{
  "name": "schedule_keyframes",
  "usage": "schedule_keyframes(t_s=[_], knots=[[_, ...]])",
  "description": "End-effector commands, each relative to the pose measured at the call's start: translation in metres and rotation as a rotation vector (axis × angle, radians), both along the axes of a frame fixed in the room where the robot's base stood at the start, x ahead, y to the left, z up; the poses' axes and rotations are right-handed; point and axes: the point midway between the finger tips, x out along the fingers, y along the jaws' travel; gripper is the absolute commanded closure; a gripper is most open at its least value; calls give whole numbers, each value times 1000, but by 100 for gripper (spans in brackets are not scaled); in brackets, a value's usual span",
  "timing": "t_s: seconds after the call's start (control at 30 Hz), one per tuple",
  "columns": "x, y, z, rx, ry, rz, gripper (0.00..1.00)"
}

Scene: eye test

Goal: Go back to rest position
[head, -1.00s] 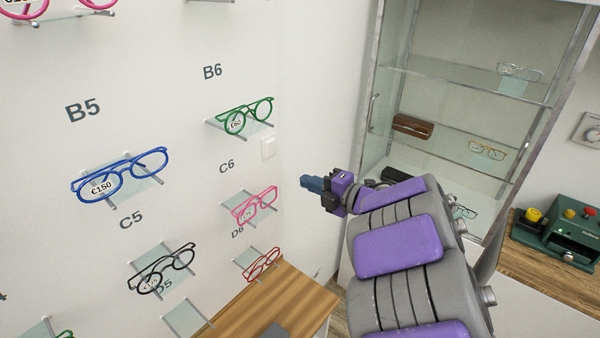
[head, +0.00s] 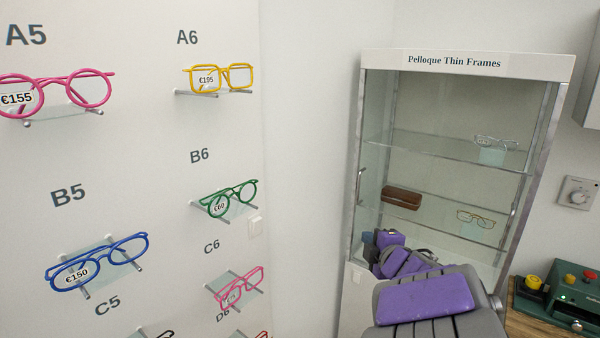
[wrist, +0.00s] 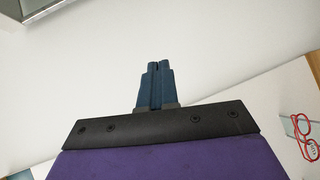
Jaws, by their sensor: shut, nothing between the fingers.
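My gripper (wrist: 154,84) shows in the wrist view with its two blue fingers together and nothing between them. In the head view my gripper (head: 368,247) is small and partly hidden beside my purple and grey arm. It appears in front of the lower left part of the glass cabinet; I cannot tell the gap between them.
The glass cabinet (head: 480,62) holds a brown case (head: 402,197) and glasses. Left, a white wall carries glasses on small shelves, including blue (head: 97,262), green (head: 229,200) and yellow (head: 219,79) ones. A green device (head: 560,300) with buttons sits on a wooden counter at lower right.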

Motion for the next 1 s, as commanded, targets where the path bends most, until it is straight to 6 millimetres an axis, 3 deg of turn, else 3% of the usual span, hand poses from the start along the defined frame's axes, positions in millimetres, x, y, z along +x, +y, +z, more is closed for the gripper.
schedule_keyframes(t_s=[0.1,0.23,0.37,0.5,0.67,0.9,1.0], knots=[[-21,-37,8,87,62,-227,100],[-58,-67,1,205,155,-466,100],[-107,-85,-19,340,275,-688,100],[-170,-92,-49,490,438,-902,100],[-250,-77,-85,646,667,-1110,100],[-378,-15,-120,768,1063,-1346,100],[-418,9,-123,767,1193,-1405,100]])
